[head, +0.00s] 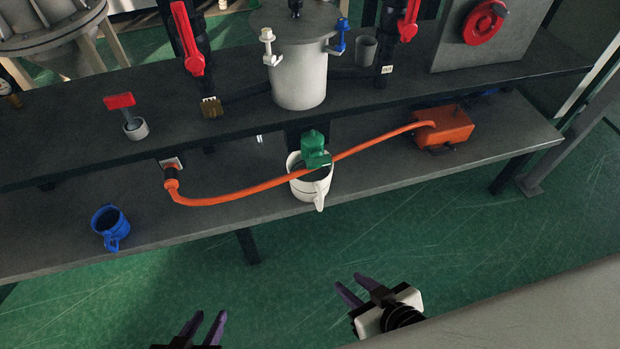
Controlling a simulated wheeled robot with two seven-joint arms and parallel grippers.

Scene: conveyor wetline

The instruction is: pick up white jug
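The white jug (313,187) stands upright on the lower grey shelf, near its front edge. Its handle points toward me. A green valve or tap (315,150) is just above the jug and hides part of its rim, and the orange hose passes by it. My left gripper (207,318) is at the bottom of the head view, with its two dark fingers apart and nothing between them. My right gripper (352,287) is to its right, also with fingers apart and empty. Both are in front of the shelf, away from the jug.
A blue jug (110,227) stands on the lower shelf (60,245) at left. An orange hose (235,196) runs across to an orange box (443,126) at right. The upper shelf (60,155) overhangs behind. A grey surface (530,315) fills the bottom right.

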